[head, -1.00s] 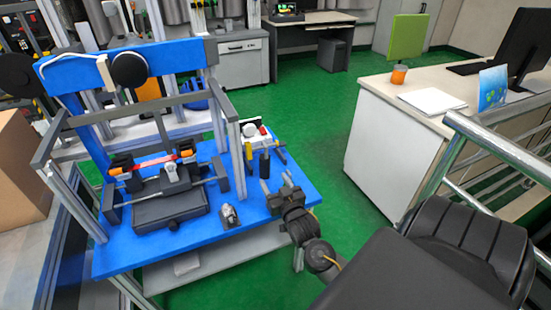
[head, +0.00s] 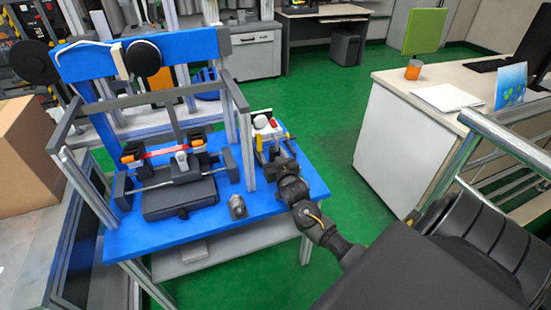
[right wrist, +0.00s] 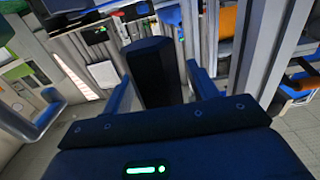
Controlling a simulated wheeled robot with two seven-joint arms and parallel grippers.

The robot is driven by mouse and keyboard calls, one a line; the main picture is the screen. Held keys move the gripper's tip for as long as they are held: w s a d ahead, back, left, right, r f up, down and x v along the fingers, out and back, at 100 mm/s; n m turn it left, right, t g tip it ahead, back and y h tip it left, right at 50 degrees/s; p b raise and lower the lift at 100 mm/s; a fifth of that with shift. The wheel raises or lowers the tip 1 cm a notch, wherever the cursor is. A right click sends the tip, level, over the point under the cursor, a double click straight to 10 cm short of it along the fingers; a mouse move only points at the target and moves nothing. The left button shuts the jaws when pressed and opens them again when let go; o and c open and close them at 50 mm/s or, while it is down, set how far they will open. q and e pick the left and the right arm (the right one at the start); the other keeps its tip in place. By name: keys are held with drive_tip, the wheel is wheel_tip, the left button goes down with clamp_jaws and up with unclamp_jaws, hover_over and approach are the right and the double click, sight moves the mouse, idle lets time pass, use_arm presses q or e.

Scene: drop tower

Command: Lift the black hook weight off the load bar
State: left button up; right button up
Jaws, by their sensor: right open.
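My right gripper (head: 274,158) is at the right end of the blue table in the head view. In the right wrist view, its two blue fingers (right wrist: 162,88) are open, one on each side of a tall dark block (right wrist: 152,68). This looks like the black hook weight, standing between the fingers with a gap visible on the right. In the head view the gripper covers most of that spot, so the weight's hook and the load bar cannot be made out. My left gripper is not in view.
The blue table (head: 215,217) carries a grey frame with a black fixture (head: 180,198) and a small metal part (head: 237,206). A white device with a red button (head: 262,122) stands just behind my gripper. A cardboard box (head: 30,150) is at the left. Green floor is open beyond.

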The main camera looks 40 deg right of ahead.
drive_tip(key=shift+c, duration=0.3)
clamp_jaws()
